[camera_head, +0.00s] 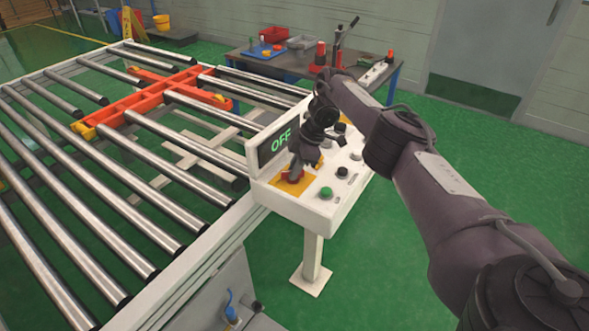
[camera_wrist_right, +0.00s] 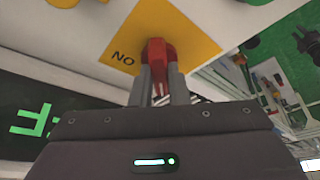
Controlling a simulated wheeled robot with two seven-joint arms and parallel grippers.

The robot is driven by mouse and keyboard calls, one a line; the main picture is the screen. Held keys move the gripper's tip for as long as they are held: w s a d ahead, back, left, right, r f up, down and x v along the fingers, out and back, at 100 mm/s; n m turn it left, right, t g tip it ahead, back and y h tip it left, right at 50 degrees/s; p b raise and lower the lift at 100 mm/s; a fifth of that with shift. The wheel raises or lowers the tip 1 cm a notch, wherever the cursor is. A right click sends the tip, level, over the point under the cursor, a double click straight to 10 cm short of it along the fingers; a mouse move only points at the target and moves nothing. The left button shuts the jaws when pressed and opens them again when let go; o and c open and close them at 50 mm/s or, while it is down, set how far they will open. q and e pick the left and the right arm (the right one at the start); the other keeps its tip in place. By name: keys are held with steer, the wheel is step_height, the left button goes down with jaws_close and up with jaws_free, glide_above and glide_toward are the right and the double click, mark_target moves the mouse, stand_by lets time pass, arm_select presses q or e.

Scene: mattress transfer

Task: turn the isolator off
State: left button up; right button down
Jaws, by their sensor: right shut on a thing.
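The isolator is a red handle on a yellow plate (camera_head: 279,186) at the front of the white control box (camera_head: 290,207), in the head view. The dark display (camera_head: 275,147) on the box reads OFF in green. My right gripper (camera_head: 294,174) comes down over the isolator and hides most of it. In the right wrist view the red isolator handle (camera_wrist_right: 159,52) sits between the two fingers of my right gripper (camera_wrist_right: 160,88), which are shut on it. The word NO shows on the yellow plate beside the handle. My left gripper is not in view.
The control box stands on a white post (camera_head: 312,255) beside the roller conveyor (camera_head: 110,170). Green (camera_head: 326,192) and black buttons sit near the gripper. An orange frame (camera_head: 150,98) lies across the rollers. A tool table (camera_head: 290,65) stands behind. The green floor in front is clear.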

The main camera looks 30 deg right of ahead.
stand_by(0.6)
steer(key=c, duration=1.4)
jaws_free()
steer(key=p+v, duration=0.3)
steer(key=v, duration=0.5)
steer(key=shift+f, duration=0.15)
